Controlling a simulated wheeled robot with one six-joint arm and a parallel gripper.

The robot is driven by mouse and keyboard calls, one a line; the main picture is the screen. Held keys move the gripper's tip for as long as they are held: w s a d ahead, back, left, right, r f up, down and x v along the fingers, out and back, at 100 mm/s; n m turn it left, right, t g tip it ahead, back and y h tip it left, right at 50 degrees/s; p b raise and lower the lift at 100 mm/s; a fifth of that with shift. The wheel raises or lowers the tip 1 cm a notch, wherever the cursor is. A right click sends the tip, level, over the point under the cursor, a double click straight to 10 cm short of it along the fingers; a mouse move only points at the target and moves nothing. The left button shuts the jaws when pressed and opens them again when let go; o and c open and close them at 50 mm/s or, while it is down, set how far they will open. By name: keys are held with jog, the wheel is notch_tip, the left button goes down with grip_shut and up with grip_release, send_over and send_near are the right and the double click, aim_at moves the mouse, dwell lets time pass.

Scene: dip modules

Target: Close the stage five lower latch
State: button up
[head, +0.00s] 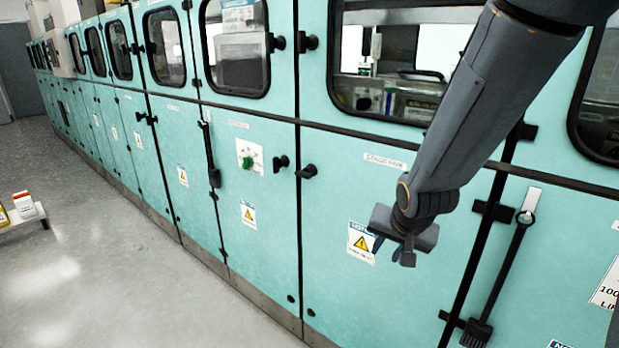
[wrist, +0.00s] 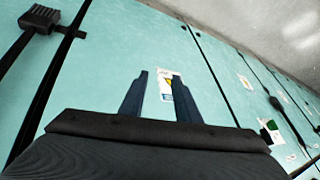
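The lower panel labelled "STAGE FIVE" (head: 384,162), its lettering blurred, is a teal door in the middle of the head view. A black latch (head: 306,172) sits at its upper left edge, its handle pointing sideways. I cannot tell from its pose whether it is fastened. My gripper (head: 392,252) is below and right of the latch, in front of the panel's warning label (head: 361,243), and touches nothing visible. In the wrist view my gripper (wrist: 160,76) has its two fingers apart with nothing between them. I cannot make out the latch in the wrist view.
A low white stand (head: 24,219) with boxes is far left. The floor (head: 130,270) is clear.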

jog(key=w+a+r+m+t+y+b, duration=0.1)
jog(key=w+a+m+t, duration=0.2)
jog(key=w, duration=0.4)
jog(key=w+a+r+m+t+y, duration=0.1)
jog(key=w+a+t+y, duration=0.1)
jog(key=w+a, duration=0.35)
jog(key=m+t+y+b, duration=0.1)
jog(key=m+t+y, duration=0.3)
jog(key=t+y, duration=0.15)
send_near(307, 178)
jog(key=shift+g, duration=0.45)
jog(key=x, duration=0.5)
jog(key=shift+w+d+r, duration=0.1)
jog(key=shift+w+r, duration=0.05)
jog(key=shift+r, duration=0.15)
jog(key=x, duration=0.7)
jog(key=shift+w, duration=0.25)
grip_shut()
